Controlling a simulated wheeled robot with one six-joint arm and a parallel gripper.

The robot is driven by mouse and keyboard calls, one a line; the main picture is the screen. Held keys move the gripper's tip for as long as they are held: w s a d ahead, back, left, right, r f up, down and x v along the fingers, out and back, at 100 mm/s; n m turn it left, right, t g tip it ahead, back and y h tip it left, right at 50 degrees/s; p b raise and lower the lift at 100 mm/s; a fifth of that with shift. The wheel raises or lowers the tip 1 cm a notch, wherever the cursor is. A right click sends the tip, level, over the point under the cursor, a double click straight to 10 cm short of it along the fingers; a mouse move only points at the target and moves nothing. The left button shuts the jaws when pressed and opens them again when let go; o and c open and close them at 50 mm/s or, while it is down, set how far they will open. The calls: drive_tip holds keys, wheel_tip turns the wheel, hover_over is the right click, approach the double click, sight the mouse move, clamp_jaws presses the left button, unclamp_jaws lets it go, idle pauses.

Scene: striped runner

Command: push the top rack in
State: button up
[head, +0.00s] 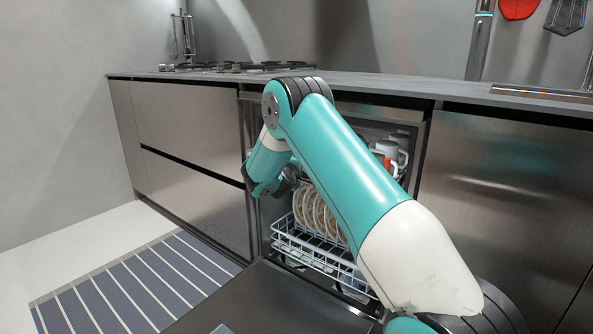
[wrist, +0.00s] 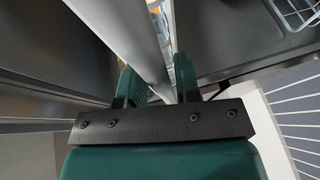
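The top rack of the open dishwasher is mostly hidden behind my arm in the head view. White mugs (head: 402,150) and a red item (head: 383,161) show at its right side, inside the opening. How far the rack stands out cannot be seen. My gripper (head: 272,188) is at the left side of the dishwasher opening, partly hidden by my own arm. In the wrist view its two teal fingers (wrist: 159,82) stand apart. A smooth pale grey bar (wrist: 135,35) runs between or just beyond them; I cannot tell whether they touch it.
The lower rack (head: 315,258) holds several plates (head: 318,213) and sits over the lowered door (head: 265,300). Drawer fronts (head: 195,125) stand left of the opening and a steel panel (head: 500,200) right. The countertop (head: 400,86) runs above. A striped runner (head: 130,285) lies on the floor.

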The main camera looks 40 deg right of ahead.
clamp_jaws()
drive_tip(key=shift+d+r, duration=0.1)
drive_tip(key=shift+d, duration=0.2)
drive_tip(key=d+p, duration=0.1)
drive_tip(key=d, duration=0.2)
drive_tip(key=w+d+p, duration=0.1)
drive_tip(key=d, duration=0.1)
drive_tip(key=d+p, duration=0.1)
drive_tip(key=d, duration=0.2)
drive_tip(key=shift+w+d+p, duration=0.3)
drive_tip(key=shift+d, duration=0.1)
unclamp_jaws()
drive_tip(key=shift+s+d, duration=0.1)
